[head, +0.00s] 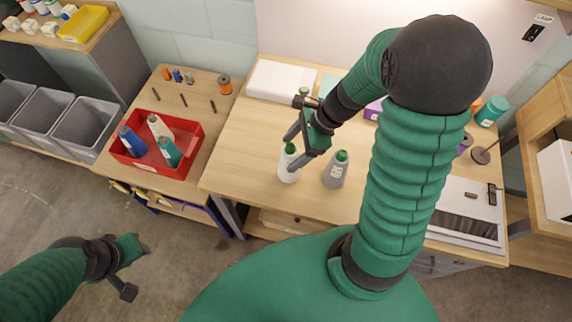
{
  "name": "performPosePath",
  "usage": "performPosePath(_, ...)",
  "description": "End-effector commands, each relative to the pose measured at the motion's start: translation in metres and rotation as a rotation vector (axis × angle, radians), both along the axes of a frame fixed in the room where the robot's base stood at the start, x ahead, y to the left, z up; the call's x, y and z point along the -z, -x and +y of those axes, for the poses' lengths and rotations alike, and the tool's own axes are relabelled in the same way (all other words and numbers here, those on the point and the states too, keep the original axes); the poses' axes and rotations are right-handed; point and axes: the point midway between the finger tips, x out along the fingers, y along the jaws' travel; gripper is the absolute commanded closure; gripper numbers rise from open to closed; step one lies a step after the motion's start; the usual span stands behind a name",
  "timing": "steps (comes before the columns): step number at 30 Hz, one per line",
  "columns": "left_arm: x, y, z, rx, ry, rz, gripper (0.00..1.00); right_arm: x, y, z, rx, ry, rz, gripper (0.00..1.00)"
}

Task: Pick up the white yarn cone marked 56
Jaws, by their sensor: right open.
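A white yarn cone (288,172) with a green tip stands upright on the wooden table. No number can be read on it at this size. My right gripper (297,147) is open, with its fingers at the cone's upper part and green tip. One finger partly covers the cone; I cannot tell whether they touch. A grey cone (335,173) with a green tip stands just to the right. My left gripper (145,243) is low at the left, away from the table, and its jaw opening cannot be made out.
A red bin (150,168) on the side table holds several cones, one of them whitish. A white box (282,80) lies at the table's back. A loom-like device (466,215) is at the right. The table left of the white cone is clear.

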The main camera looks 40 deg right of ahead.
Motion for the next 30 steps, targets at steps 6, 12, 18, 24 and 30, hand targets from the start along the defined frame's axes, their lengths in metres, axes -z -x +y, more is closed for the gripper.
performPosePath(6, 0.007, 0.000, 0.000, 0.000, 0.000, 0.000, 0.64, 0.027, -0.008, 0.006, 0.000, -0.004, 0.006, 0.26)
performPosePath(12, 0.014, 0.000, 0.000, 0.001, 0.000, 0.000, 0.64, 0.057, -0.019, 0.021, -0.001, -0.001, 0.004, 0.26)
performPosePath(18, 0.013, 0.000, 0.000, 0.001, 0.000, 0.000, 0.64, 0.058, -0.020, 0.025, -0.002, 0.004, 0.001, 0.26)
performPosePath(24, 0.013, 0.000, 0.000, 0.000, 0.000, 0.000, 0.64, 0.059, -0.020, 0.024, -0.001, 0.003, 0.002, 0.45)
performPosePath(30, 0.013, 0.000, 0.000, 0.000, 0.000, 0.000, 0.64, 0.060, -0.020, 0.022, 0.000, 0.002, 0.002, 0.71)
